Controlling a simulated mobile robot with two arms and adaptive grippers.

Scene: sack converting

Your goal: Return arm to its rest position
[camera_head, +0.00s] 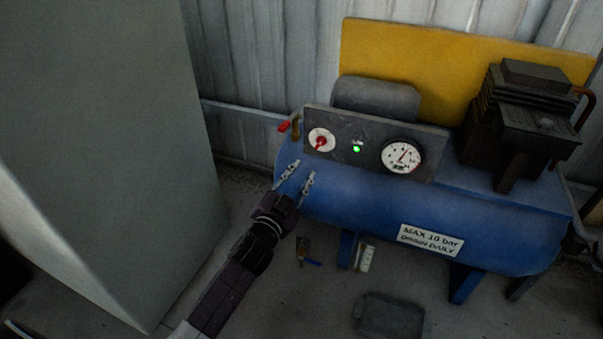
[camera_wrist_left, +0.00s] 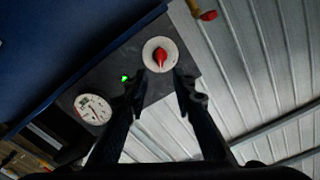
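My left gripper (camera_head: 297,176) is in front of the left end of the blue compressor tank (camera_head: 370,200) in the head view. Its two fingers are spread apart with nothing between them. In the left wrist view the open fingers (camera_wrist_left: 160,92) point at the dark control panel (camera_wrist_left: 150,98), just below the red knob (camera_wrist_left: 160,57) on its white disc. The knob also shows clear of the fingers in the head view (camera_head: 321,140). A green light (camera_head: 356,149) glows beside it, and a round gauge (camera_head: 402,156) sits further right. My right gripper is not in view.
A large grey cabinet (camera_head: 110,130) stands close to the left of my arm. A red-handled valve (camera_head: 284,126) is at the tank's left end. A brass valve with a blue handle (camera_head: 304,252) is low under the tank. A dark block (camera_head: 390,317) lies on the floor.

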